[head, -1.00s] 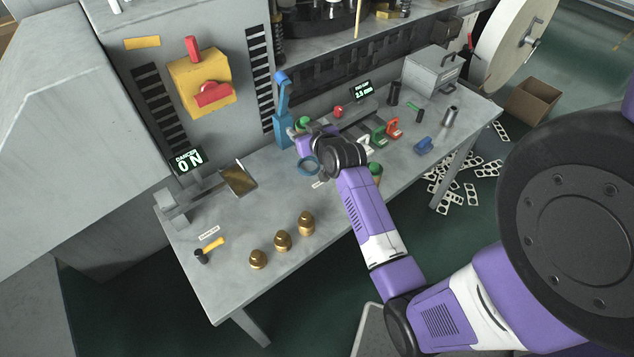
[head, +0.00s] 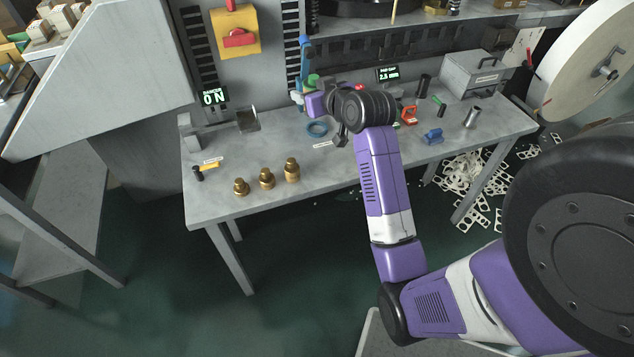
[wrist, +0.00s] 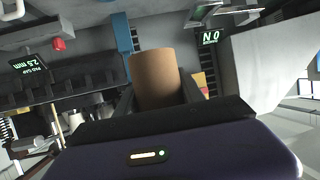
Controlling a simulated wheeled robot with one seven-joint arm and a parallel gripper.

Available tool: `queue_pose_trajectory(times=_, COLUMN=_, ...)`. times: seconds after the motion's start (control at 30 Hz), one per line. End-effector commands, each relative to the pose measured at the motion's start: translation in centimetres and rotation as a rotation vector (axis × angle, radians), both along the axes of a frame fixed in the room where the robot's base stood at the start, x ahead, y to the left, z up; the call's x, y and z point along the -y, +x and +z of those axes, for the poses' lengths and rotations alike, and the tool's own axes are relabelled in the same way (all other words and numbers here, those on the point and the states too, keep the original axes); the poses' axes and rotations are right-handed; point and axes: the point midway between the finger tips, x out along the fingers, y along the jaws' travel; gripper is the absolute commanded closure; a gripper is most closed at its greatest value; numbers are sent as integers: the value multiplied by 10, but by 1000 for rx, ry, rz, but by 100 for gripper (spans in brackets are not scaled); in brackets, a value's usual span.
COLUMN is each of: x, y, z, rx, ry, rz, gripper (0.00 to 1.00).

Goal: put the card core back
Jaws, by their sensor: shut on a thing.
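The card core (wrist: 154,78) is a plain brown cardboard tube. It stands out between the two dark fingers of my gripper (wrist: 158,98) in the wrist view, and the gripper is shut on it. In the head view my gripper (head: 316,102) is over the back of the workbench, close to a blue upright post (head: 304,68). The core cannot be made out there; my wrist hides that spot. A blue ring (head: 318,129) lies on the bench just in front of the gripper.
The grey bench (head: 225,208) carries several brass pieces (head: 267,179) at front left, a hammer (head: 205,169), and a red tool (head: 409,115) and blue tool (head: 433,136) right of my arm. A grey box (head: 472,75) stands at back right. Bare bench lies between the brass pieces and ring.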

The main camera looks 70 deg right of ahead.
Motion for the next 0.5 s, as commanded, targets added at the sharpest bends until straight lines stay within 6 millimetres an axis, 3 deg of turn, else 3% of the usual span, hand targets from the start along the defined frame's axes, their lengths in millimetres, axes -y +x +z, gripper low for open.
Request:
queue_pose_trajectory(times=0.17, x=-4, y=-2, z=-16, rx=-3, ry=3, rz=9, gripper=94)
queue_pose_trajectory(times=0.5, x=-5, y=-3, z=-96, rx=-4, ry=5, rz=9, gripper=94)
